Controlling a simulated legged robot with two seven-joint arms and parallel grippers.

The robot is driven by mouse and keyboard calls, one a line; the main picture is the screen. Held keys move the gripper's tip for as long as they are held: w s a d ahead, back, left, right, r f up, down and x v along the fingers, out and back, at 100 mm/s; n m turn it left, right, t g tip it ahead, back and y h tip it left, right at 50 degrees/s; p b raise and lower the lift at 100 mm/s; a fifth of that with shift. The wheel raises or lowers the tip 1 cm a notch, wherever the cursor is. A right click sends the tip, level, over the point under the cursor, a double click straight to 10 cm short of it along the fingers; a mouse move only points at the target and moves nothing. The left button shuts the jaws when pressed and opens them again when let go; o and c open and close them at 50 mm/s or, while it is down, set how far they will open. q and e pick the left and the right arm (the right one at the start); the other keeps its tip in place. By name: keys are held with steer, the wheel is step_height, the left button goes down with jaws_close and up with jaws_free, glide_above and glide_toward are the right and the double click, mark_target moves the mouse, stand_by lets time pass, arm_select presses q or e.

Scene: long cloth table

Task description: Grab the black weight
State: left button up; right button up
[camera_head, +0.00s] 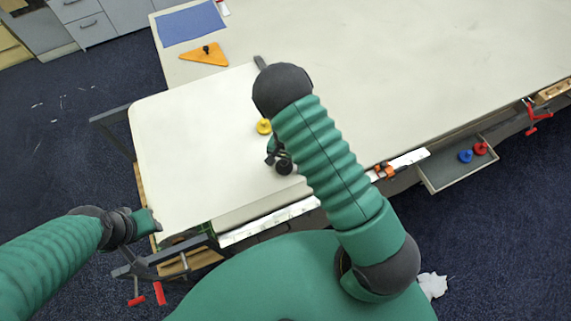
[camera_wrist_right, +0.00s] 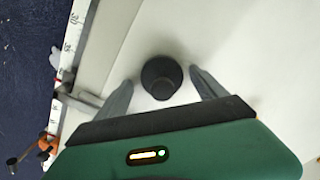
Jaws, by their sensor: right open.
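The black weight (camera_head: 284,167) stands on the pale table beside my right gripper (camera_head: 272,157). In the right wrist view, the round black weight (camera_wrist_right: 161,77) with its knob appears between the two grey fingertips of the right gripper (camera_wrist_right: 162,76). The jaws are open, with a visible gap on each side of the weight. In the head view my right arm hides part of the gripper. My left gripper (camera_head: 150,222) is at the table's near left corner, away from the weight; its fingers are not clear.
A yellow weight (camera_head: 264,127) stands just behind the right gripper. An orange triangle (camera_head: 205,54) and a blue sheet (camera_head: 190,23) lie farther back. An open drawer (camera_head: 440,182) at right holds a blue and a red weight. A white ruler (camera_head: 270,220) runs along the near edge.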

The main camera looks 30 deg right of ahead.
steer(key=shift+w+a+r, duration=0.1)
steer(key=shift+a, duration=0.35)
steer(key=c, duration=1.5)
steer(key=shift+d, duration=0.3)
jaws_close()
